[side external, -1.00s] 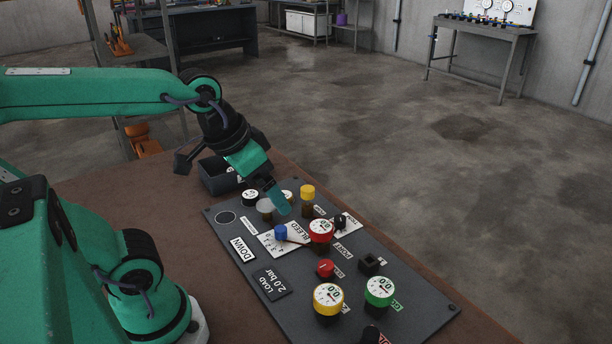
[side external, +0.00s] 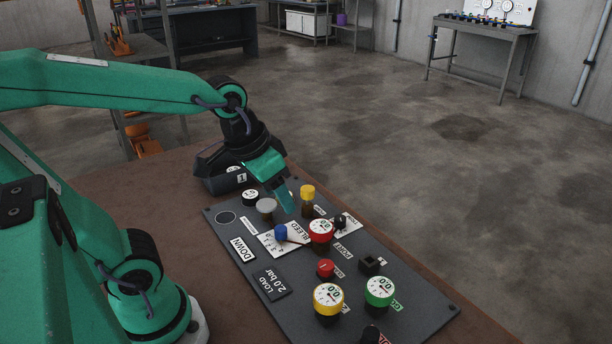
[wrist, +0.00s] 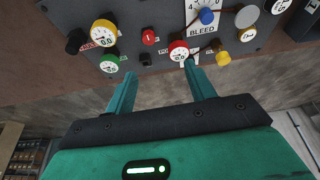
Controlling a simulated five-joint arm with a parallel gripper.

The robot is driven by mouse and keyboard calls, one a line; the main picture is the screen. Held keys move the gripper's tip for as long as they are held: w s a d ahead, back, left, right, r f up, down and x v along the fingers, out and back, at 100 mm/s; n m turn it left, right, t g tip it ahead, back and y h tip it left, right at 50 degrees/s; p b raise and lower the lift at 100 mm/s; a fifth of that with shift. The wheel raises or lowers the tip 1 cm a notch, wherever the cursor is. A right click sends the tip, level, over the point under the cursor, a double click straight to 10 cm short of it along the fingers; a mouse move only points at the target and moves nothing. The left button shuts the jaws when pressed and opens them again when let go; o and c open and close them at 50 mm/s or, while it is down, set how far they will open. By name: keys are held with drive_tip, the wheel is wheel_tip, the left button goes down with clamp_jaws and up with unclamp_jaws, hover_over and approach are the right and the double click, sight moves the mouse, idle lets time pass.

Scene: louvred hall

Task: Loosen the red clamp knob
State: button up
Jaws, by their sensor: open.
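A small red knob (side external: 326,268) stands on the dark panel (side external: 225,235), between the red-rimmed gauge (side external: 320,231) and the yellow-rimmed gauge (side external: 328,299). The red knob also shows in the wrist view (wrist: 149,37), beyond the fingertips. I cannot read its label. My gripper (side external: 290,203) hangs over the far part of the panel, behind the blue knob (side external: 281,232) and well away from the red knob. In the wrist view my gripper (wrist: 160,70) is open, with its two teal fingers apart and nothing between them.
A green-rimmed gauge (side external: 379,291), a black square knob (side external: 370,264) and a yellow-capped post (side external: 307,198) crowd the panel. A grey cap (side external: 266,206) stands near my gripper. A dark bin (side external: 225,183) sits behind the panel. Bare brown tabletop surrounds the panel.

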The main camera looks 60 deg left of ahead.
sight(326, 265)
drive_tip(key=shift+w+d+f+g, duration=0.65)
drive_tip(key=shift+w+f, duration=0.9)
drive_tip(key=shift+f, duration=0.45)
drive_tip(key=shift+w+d+f+g, duration=0.6)
drive_tip(key=shift+w+f+g, duration=0.15)
drive_tip(key=shift+w+f, duration=1.05)
drive_tip(key=shift+w+d+f+g, duration=0.65)
drive_tip(key=shift+w+f, duration=0.7)
drive_tip(key=shift+f, duration=0.8)
drive_tip(key=shift+f, duration=0.15)
drive_tip(key=shift+f, duration=4)
drive_tip(key=shift+f, duration=0.85)
clamp_jaws()
